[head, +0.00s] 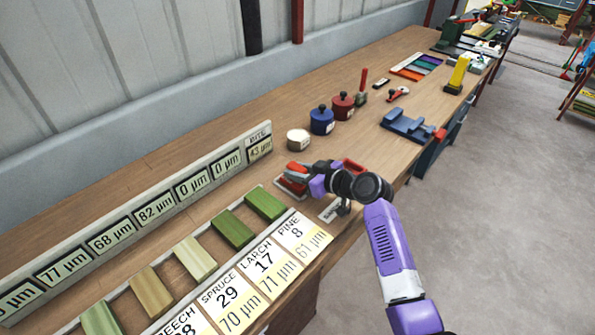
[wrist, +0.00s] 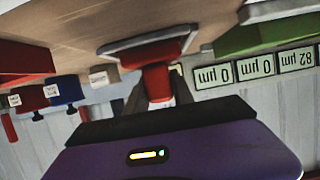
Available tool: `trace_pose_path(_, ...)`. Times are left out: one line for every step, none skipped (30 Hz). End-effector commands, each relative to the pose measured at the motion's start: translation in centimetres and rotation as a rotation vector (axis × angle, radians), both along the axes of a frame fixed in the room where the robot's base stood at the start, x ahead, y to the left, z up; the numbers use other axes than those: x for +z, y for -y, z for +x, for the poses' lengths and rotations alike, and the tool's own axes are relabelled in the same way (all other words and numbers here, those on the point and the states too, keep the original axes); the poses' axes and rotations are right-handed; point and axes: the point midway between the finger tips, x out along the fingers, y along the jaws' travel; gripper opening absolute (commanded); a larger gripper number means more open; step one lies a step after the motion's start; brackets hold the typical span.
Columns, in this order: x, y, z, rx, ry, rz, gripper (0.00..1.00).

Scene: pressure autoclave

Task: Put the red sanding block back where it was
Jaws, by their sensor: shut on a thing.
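My gripper (head: 312,178) is shut on the red sanding block (head: 298,168), over the wooden bench beyond the green end of the sample row. In the wrist view the block's red grip (wrist: 158,78) is between my fingers (wrist: 158,98), with its wide grey pad (wrist: 145,46) on the far side. A small light-edged mat (head: 290,188) lies by the block in the head view, partly covered. I cannot tell whether the block touches it. Another red thing (head: 353,166) shows just behind my wrist, partly hidden.
Colored wood strips (head: 232,229) and number cards (head: 262,264) lie along the front. A display rail (head: 150,204) stands behind. Bench between rail and pots is clear.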

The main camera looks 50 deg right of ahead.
Motion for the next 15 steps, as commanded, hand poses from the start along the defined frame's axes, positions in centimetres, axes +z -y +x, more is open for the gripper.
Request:
trace_pose_path(-0.17,0.00,0.01,0.000,0.000,0.000,0.31)
trace_pose_path(-0.08,0.00,0.01,0.000,0.000,0.000,0.37)
trace_pose_path(-0.07,0.00,0.01,0.000,0.000,0.000,0.45)
trace_pose_path(-0.07,0.00,0.01,0.000,0.000,0.000,0.50)
trace_pose_path(-0.07,0.00,0.01,0.000,0.000,0.000,0.51)
trace_pose_path(-0.07,-0.01,0.01,0.000,0.000,0.000,0.51)
trace_pose_path(-0.06,0.00,0.01,0.000,0.000,0.000,0.51)
trace_pose_path(-0.06,0.00,0.01,0.000,0.000,0.000,0.51)
trace_pose_path(-0.06,-0.01,0.01,0.000,0.000,0.000,0.51)
trace_pose_path(-0.06,0.00,0.01,0.000,0.000,0.000,0.51)
trace_pose_path(-0.06,0.00,0.01,0.000,0.000,0.000,0.51)
trace_pose_path(-0.06,-0.01,0.01,0.000,0.000,0.000,0.51)
trace_pose_path(-0.03,0.00,0.01,0.000,0.000,0.000,0.51)
trace_pose_path(0.03,0.00,0.01,0.000,0.000,0.000,0.51)
trace_pose_path(0.17,0.00,0.01,0.000,0.000,0.000,0.51)
